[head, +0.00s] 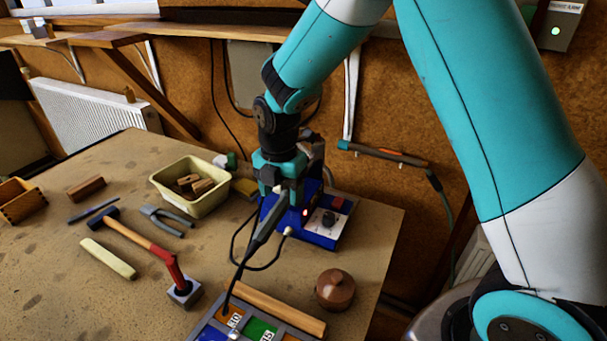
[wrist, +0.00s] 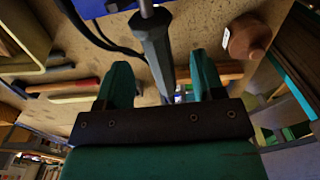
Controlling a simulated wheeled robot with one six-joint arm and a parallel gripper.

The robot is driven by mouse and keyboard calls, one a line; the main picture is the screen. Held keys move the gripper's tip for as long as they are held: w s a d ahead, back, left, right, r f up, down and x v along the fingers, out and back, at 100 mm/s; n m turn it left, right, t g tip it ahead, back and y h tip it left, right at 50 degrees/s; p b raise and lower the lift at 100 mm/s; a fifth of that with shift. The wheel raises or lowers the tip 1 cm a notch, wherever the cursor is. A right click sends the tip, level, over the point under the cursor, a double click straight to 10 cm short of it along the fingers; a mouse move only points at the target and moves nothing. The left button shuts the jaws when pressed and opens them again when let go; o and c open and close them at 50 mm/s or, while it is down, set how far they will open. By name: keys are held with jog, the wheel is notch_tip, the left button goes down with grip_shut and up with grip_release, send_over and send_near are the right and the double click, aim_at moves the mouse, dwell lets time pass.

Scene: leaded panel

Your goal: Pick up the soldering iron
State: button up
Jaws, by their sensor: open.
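The soldering iron (head: 264,228) has a dark grey handle and slants beside a blue soldering station (head: 325,236) with a lit red light. A black cable loops from it onto the bench. My gripper (head: 279,190) is over the iron's upper part, pointing down. In the wrist view my gripper (wrist: 160,72) is open, and the iron's handle (wrist: 153,45) runs into the gap between its two teal fingers. No finger visibly touches the handle. I cannot tell how deep the handle sits between them. The blue station (wrist: 92,8) shows at the top edge.
A cream basin (head: 190,205) with wooden blocks, pliers (head: 167,219) and a red-handled hammer (head: 135,239) lie left. A round wooden pot (head: 335,291) stands right, near the bench edge. A coloured leaded panel (head: 262,326) and a wooden strip (head: 267,309) are in front.

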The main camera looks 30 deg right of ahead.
aim_at(280, 203)
jog(key=shift+a+f+p, duration=0.2)
jog(key=shift+f+p, duration=0.9)
jog(key=shift+f, duration=1.5)
jog(key=c, duration=1.1)
jog(key=shift+w+r, duration=0.1)
grip_shut()
jog(key=shift+r, duration=0.1)
